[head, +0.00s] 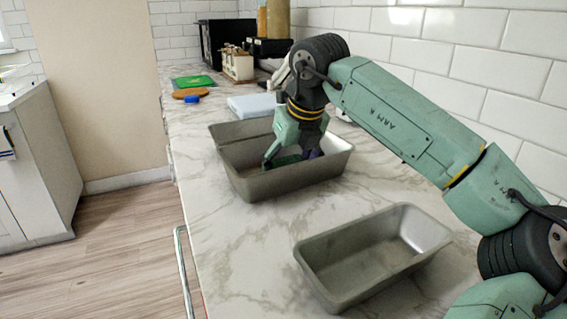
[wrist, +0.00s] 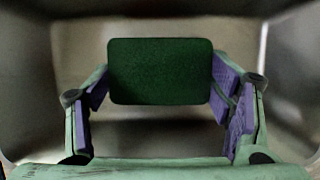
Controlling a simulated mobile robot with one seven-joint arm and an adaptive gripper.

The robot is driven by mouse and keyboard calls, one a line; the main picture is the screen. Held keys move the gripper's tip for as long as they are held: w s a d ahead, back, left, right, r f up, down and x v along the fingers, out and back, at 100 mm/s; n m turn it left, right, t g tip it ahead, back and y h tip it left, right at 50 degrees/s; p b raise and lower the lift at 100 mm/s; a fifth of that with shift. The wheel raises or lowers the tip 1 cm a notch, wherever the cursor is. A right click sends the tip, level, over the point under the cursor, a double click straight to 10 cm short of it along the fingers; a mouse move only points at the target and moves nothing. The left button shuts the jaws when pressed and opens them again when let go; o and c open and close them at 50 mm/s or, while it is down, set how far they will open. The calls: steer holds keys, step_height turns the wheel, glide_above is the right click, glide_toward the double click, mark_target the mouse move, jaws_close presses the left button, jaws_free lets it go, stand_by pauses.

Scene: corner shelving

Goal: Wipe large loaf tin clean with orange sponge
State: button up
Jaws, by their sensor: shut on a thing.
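The large metal loaf tin (head: 225,133) stands on the marble counter in the head view, and its grey walls also surround the wrist view (wrist: 285,60). My gripper (head: 291,159) reaches down inside this tin. Its purple-padded fingers are shut on the two short sides of a dark green rectangular sponge (wrist: 160,71). Only the sponge's green face shows; no orange is visible on it. In the head view the sponge is mostly hidden by the fingers. I cannot tell whether its underside touches the tin floor.
A smaller loaf tin (head: 345,270) stands nearer on the counter (head: 235,235), empty. Behind the large tin are a folded light-blue cloth (head: 250,105), a blue item (head: 192,99), an orange-brown disc (head: 188,93) and a green board (head: 194,81). A tiled wall is at right.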

step_height(320, 180, up, 11)
steer(key=p, duration=0.8)
stand_by(0.7)
